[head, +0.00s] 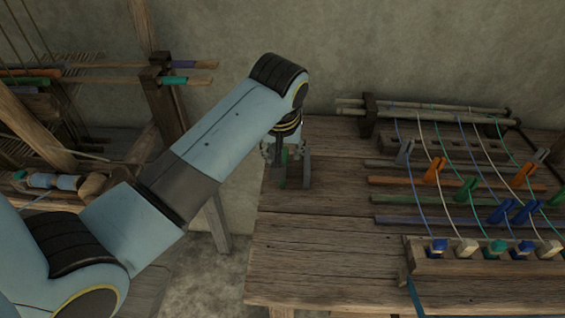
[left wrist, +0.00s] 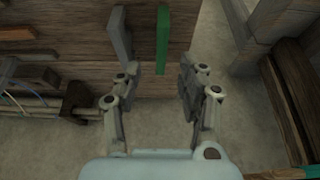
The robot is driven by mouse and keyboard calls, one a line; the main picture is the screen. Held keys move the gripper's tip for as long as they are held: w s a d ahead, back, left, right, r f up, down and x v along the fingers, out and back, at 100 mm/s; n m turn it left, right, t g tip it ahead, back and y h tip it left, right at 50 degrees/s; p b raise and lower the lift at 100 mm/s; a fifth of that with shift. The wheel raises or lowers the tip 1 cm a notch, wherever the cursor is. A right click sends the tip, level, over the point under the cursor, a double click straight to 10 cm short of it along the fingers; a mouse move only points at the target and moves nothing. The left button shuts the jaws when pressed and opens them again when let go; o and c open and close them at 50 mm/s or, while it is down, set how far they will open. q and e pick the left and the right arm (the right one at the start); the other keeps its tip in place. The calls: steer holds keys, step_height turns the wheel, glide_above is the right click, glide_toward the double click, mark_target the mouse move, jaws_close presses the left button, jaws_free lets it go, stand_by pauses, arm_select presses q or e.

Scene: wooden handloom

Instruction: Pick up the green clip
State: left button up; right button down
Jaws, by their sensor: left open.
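A narrow green clip (left wrist: 163,38) shows in the left wrist view near the table's edge, ahead of the fingers and nearer the right-hand one. A bit of green, probably this clip, shows in the head view (head: 284,160), mostly hidden by the gripper. My left gripper (head: 288,168) is over the table's back left part. In the left wrist view its fingers (left wrist: 157,78) are spread, with nothing held between them. I cannot tell whether a finger touches the clip. Other green clips sit on threads at the right, one at the middle (head: 466,189) and one at the far right (head: 557,198).
A grey piece (left wrist: 121,38) stands left of the green clip, close to the left finger. A thread frame (head: 420,245) with orange, blue and grey clips fills the table's right side. The front left tabletop (head: 320,255) is clear. A loom (head: 170,110) stands at the left.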

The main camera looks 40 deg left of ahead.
mark_target(284, 160)
arm_select(q)
steer(key=shift+w+a+f, duration=0.15)
steer(key=shift+w+f, duration=0.05)
steer(key=shift+f, duration=0.35)
steer(key=shift+w+a+f, duration=0.15)
steer(key=shift+f, duration=0.15)
steer(key=x, duration=0.4)
steer(key=shift+w+a+f+b, duration=0.1)
steer(key=shift+a+f+b, duration=0.05)
steer(key=shift+f+b, duration=0.15)
steer(key=shift+w+f, duration=0.1)
steer(key=shift+f, duration=0.05)
jaws_close()
arm_select(e)
steer(key=shift+w+f, duration=0.15)
steer(key=shift+f, duration=0.2)
steer(key=shift+d, duration=0.1)
